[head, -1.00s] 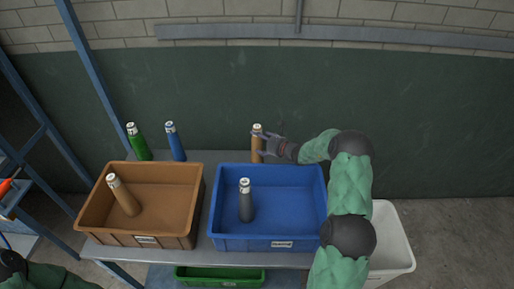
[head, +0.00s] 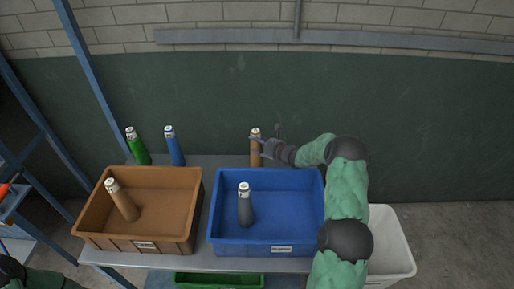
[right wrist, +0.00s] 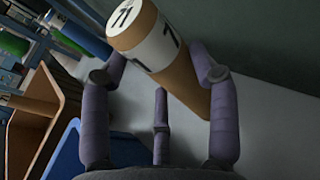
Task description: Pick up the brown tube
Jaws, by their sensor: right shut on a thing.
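A brown tube (head: 255,150) with a white-labelled top stands upright on the table behind the blue crate. My right gripper (head: 263,146) is shut on it from its right side. In the right wrist view the brown tube (right wrist: 160,50) sits between the fingers of my right gripper (right wrist: 160,75), its label near the top. Another brown tube (head: 122,200) leans inside the brown crate (head: 180,235). The left gripper is not in view; only a bit of my left arm shows at the lower left corner.
A blue crate (head: 267,236) holds a dark grey tube (head: 245,207). A green tube (head: 138,148) and a blue tube (head: 174,148) stand at the back left of the table (head: 207,262). A white bin (head: 390,240) is at right, a green crate (head: 220,279) below. A dark wall stands behind.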

